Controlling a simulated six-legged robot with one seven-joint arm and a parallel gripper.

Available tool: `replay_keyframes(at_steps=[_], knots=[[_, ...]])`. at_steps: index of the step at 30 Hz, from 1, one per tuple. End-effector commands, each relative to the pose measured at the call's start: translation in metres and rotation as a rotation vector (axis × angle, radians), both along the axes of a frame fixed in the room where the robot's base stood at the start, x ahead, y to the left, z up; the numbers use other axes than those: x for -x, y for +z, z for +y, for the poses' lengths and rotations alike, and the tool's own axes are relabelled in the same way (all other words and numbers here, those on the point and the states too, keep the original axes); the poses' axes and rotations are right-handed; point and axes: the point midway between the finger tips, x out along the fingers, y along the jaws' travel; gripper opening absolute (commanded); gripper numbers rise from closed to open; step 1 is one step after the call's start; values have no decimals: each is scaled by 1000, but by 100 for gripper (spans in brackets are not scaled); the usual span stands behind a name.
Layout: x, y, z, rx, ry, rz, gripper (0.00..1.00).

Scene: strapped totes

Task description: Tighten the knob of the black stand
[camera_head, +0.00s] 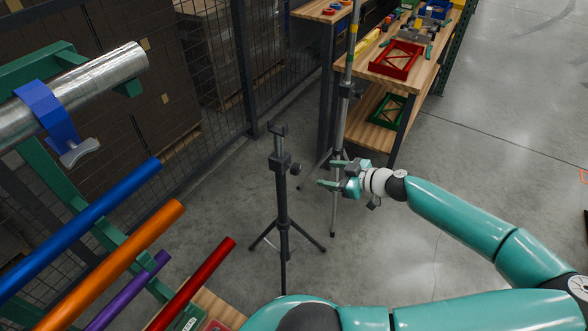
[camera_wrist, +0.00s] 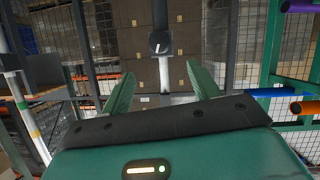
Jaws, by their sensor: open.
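The black stand (camera_head: 283,212) stands upright on three spread legs, with a forked top. Its dark knob (camera_head: 295,168) sticks out to the right from the collar below the fork. My gripper (camera_head: 329,174) is open and empty to the right of the knob, its two green fingers pointing left towards it with a gap between. In the wrist view the knob (camera_wrist: 160,43) shows dark with a small white mark, ahead of and between the open fingers (camera_wrist: 162,84), roughly centred. The fingers do not appear to touch it.
A taller grey stand (camera_head: 347,100) rises just behind my gripper. A wooden workbench (camera_head: 420,65) with red and green frames is at the back. Coloured tubes, including an orange one (camera_head: 110,265), lie on a green rack at left. A mesh fence (camera_head: 215,140) runs behind.

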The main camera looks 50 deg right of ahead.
Motion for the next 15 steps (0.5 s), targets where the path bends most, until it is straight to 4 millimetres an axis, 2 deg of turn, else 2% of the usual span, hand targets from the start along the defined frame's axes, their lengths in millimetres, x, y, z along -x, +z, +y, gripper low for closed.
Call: replay_keyframes(at_steps=[15], knots=[[-93, -36, 6, -3, 8, 1, 61]])
